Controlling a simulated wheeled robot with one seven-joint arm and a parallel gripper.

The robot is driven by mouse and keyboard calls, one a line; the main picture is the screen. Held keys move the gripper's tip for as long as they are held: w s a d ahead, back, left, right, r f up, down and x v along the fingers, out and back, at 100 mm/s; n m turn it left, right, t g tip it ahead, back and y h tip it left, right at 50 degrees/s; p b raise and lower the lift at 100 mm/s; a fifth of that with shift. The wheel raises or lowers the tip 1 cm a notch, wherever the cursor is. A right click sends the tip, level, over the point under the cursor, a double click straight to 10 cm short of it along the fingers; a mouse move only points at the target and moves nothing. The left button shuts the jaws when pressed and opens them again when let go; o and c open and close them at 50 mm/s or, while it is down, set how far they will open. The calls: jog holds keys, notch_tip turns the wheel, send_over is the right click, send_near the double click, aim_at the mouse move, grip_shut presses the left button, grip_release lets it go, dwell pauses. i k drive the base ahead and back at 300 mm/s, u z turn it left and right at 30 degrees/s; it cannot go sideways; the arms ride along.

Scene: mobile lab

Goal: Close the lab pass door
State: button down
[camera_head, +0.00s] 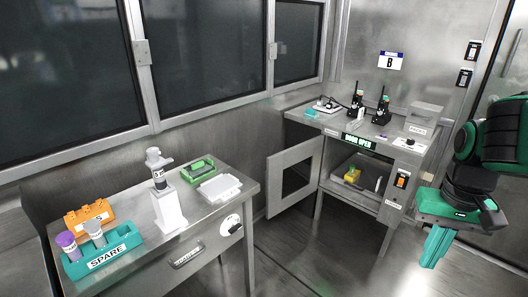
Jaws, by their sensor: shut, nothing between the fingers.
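The lab pass door (274,185) is a grey metal frame with a dark window. It stands swung open to the left of the pass cabinet (393,214) under the back table. A green-lettered display above the opening reads "DOOR OPEN" (359,142). Inside the cabinet a yellow item (352,175) sits on the floor of the compartment. My gripper (430,262) is at the right, with green fingers together and pointing down. It is empty and well apart from the door, to the right of the cabinet.
The left bench (205,237) holds a teal rack marked SPARE (107,257), an orange rack (88,217), a white stand (168,208), a green tray (197,170) and a white tray (219,189). Radios (381,107) stand on the cabinet top. Floor (320,262) between is clear.

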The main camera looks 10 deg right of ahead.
aim_at(292, 174)
jog(key=i, duration=1.6)
jog(key=z, duration=1.05)
